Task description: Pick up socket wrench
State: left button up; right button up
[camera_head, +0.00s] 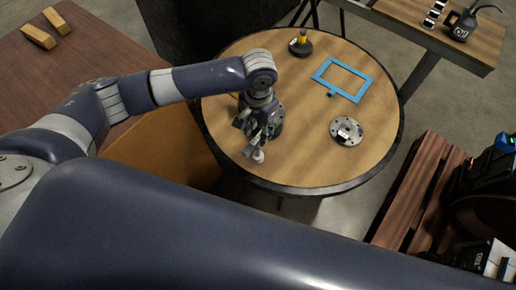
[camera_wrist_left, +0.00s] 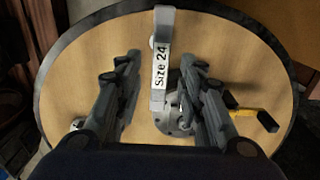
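My left gripper (camera_head: 252,134) hangs over the near left part of the round wooden table (camera_head: 300,160). In the left wrist view its two fingers (camera_wrist_left: 160,62) are spread. A grey bar with a white "Size 24" label (camera_wrist_left: 160,72), which looks like the socket wrench, lies between them in the picture. Gaps show on both sides of the bar, and no contact is visible. A round metal base (camera_wrist_left: 175,125) shows below the bar, partly hidden by the right finger. In the head view the gripper hides most of the wrench. My right gripper is not in view.
A yellow handle (camera_wrist_left: 257,116) lies to the right in the wrist view. On the round table are a blue frame (camera_head: 342,80), a metal flange (camera_head: 346,131) and a dark base with a yellow top (camera_head: 301,44). A wooden pallet (camera_head: 420,195) stands at the right.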

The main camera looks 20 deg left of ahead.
aim_at(258, 137)
pick_arm(q)
notch_tip(258, 137, down, 3)
jog(key=shift+f, duration=0.1)
notch_tip(258, 137, down, 4)
jog(key=shift+r+p, duration=0.1)
jog(key=shift+p, duration=0.75)
jog(key=shift+f, duration=0.75)
grip_shut()
jog(key=shift+r, duration=0.1)
